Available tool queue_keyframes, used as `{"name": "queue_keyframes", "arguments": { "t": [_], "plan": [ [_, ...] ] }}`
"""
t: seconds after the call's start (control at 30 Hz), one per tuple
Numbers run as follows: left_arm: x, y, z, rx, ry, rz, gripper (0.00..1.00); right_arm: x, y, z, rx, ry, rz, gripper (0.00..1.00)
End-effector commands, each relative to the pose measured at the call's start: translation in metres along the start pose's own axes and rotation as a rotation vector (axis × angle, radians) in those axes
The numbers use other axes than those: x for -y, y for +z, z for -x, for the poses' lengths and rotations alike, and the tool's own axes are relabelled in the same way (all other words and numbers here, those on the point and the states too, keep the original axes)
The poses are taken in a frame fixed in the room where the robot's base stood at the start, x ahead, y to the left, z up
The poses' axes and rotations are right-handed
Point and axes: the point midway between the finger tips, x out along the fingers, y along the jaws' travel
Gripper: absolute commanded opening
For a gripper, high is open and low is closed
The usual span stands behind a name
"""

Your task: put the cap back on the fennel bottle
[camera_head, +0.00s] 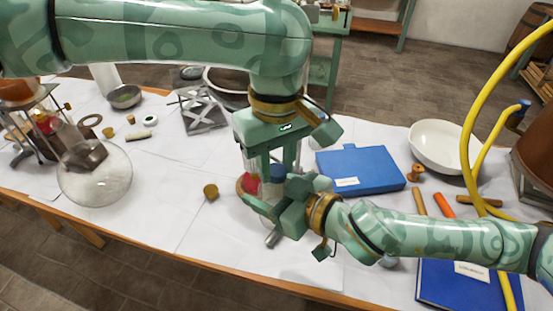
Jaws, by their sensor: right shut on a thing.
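My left gripper (270,174) points down over the front middle of the table. Its two fingers stand apart, with clear glass showing between them; I cannot tell whether they press on it. My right gripper (264,192) comes in from the right, close below and in front of the left one. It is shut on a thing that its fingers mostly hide. A small red thing (250,183) with a tan round edge shows beside the fingertips of both grippers. I cannot tell the fennel bottle or its cap for sure, because the grippers cover this spot.
A cork (210,191) stands left of the grippers. The white cloth (160,215) is clear at front left.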

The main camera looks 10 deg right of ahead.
Motion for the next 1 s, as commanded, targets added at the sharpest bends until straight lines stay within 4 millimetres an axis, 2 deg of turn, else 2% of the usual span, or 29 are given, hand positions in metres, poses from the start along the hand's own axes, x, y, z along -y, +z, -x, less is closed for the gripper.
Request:
{"name": "queue_keyframes", "arguments": {
  "t": [0.07, 0.3, 0.53, 0.57, 0.6, 0.63, 0.9, 1.0],
  "plan": [
    [-0.0003, 0.0002, 0.0002, 0.001, 0.001, -0.009, 0.01, 0.0004, -0.0006, 0.0001, -0.002, -0.001, 0.001, 0.00],
    [-0.0005, 0.0004, 0.0000, 0.002, 0.002, -0.279, 0.01, 0.0005, -0.0006, 0.0001, -0.002, -0.001, 0.001, 0.00],
    [-0.0005, 0.0003, 0.0002, 0.001, 0.002, -0.285, 0.01, 0.0006, -0.0006, 0.0001, -0.002, -0.002, 0.001, 0.00],
    [-0.0005, 0.0003, 0.0003, 0.001, 0.002, -0.285, 0.34, 0.0006, -0.0006, 0.0001, -0.002, -0.002, 0.001, 0.00],
    [-0.0005, 0.0003, 0.0002, 0.001, 0.002, -0.284, 0.45, 0.0006, -0.0006, 0.0001, -0.002, -0.002, 0.001, 0.00],
    [-0.0005, 0.0002, 0.0002, 0.001, 0.002, -0.284, 0.50, 0.0006, -0.0006, 0.0001, -0.002, -0.002, 0.001, 0.00],
    [-0.0004, 0.0000, 0.0011, 0.000, 0.001, -0.283, 0.50, 0.0004, -0.0006, 0.0001, -0.002, -0.001, 0.001, 0.00],
    [-0.0006, -0.0007, 0.0096, -0.003, 0.002, -0.283, 0.50, 0.0003, -0.0006, 0.0001, -0.001, -0.001, 0.001, 0.00]
  ]
}}
